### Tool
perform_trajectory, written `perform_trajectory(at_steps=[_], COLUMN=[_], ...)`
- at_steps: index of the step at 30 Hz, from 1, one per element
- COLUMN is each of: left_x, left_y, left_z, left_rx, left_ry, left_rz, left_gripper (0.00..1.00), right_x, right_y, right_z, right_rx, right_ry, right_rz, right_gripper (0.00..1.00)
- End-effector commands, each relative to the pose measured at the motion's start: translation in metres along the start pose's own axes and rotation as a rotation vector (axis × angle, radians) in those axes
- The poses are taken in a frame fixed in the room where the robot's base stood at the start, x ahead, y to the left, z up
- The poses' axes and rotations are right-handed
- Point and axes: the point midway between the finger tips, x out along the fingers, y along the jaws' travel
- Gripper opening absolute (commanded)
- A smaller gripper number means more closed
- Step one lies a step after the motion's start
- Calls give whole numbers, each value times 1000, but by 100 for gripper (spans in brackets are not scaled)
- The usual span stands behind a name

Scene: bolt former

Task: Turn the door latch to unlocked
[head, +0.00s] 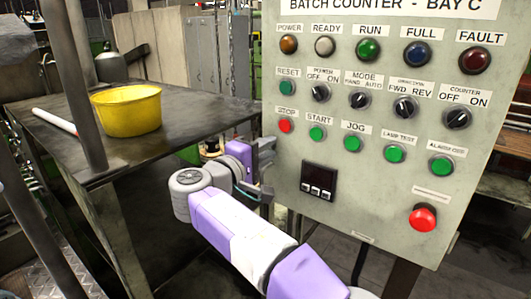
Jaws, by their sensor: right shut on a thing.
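My right gripper (264,172) is at the left edge of the grey batch counter panel (385,190), at about the height of its lower button rows. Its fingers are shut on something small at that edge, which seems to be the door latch. The latch is hidden behind the fingers and wrist, so I cannot tell which way it is turned. My purple and white right arm reaches up to it from the bottom. My left gripper is out of view.
The panel carries lamps, switches, buttons and a red emergency stop (423,217). Left of it stands a dark metal table (190,118) with a yellow bucket (127,112) and a white rod (55,122). A metal post (85,95) rises in front of the table.

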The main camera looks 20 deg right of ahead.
Motion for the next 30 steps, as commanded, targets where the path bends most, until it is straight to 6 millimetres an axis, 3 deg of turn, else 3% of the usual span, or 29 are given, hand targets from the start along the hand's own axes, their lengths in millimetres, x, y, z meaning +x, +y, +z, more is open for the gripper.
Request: perform_trajectory(at_steps=[11,12,16,25,30], left_x=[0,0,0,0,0], left_y=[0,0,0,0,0], left_z=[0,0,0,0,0], left_rx=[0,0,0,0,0], left_ry=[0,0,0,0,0], left_rz=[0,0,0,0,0], left_gripper=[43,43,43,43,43], right_x=[0,0,0,-3,-24], right_y=[0,0,0,0,0], right_z=[0,0,0,0,-1], right_rx=[4,4,4,3,3], right_ry=[0,0,0,1,5], right_rz=[0,0,0,0,0], right_gripper=[0,31,49,49,49])
